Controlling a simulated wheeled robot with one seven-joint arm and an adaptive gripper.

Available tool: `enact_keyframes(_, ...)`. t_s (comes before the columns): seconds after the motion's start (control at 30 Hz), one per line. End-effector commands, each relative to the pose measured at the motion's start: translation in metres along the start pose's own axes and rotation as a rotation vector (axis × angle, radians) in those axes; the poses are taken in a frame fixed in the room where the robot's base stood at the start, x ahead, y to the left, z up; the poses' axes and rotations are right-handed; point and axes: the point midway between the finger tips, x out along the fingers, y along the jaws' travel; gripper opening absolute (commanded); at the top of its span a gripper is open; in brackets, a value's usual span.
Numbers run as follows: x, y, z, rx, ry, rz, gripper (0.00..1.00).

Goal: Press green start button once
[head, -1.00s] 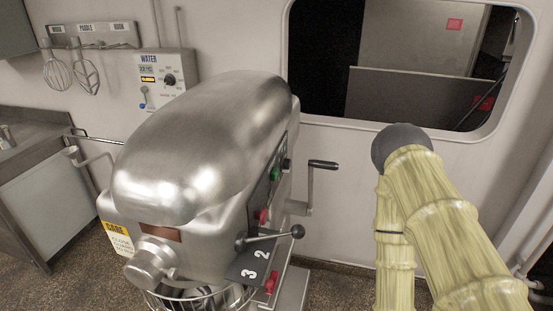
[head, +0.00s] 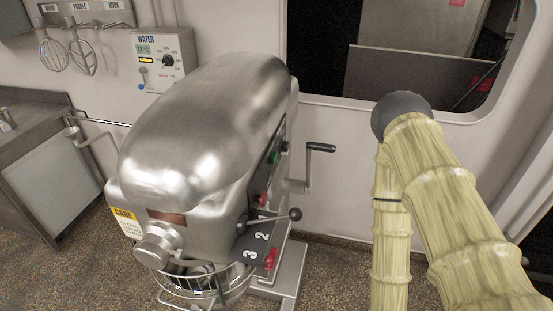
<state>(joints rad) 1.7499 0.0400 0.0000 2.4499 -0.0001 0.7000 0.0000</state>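The green start button (head: 273,157) is on the dark side panel of a large silver mixer (head: 195,125), seen at a steep angle. A red button (head: 261,199) sits below it on the same panel. A black knob or button (head: 283,147) lies just above and right of the green one. My arm, in a pale yellow sleeve with a dark grey rounded joint, stands to the right of the mixer, apart from it. My gripper is not in view.
A gear lever (head: 270,220) with a black ball sticks out beside the numbered plate, and a crank handle (head: 319,148) juts out behind. Another red part (head: 270,258) is lower. A water control box (head: 160,59) and whisks (head: 54,55) hang on the wall.

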Motion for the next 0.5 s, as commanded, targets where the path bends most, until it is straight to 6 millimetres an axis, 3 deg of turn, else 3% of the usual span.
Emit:
enact_keyframes(0.03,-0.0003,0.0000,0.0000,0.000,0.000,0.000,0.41)
enact_keyframes(0.27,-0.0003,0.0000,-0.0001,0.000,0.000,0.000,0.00)
enact_keyframes(0.5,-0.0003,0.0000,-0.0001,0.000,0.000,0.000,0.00)
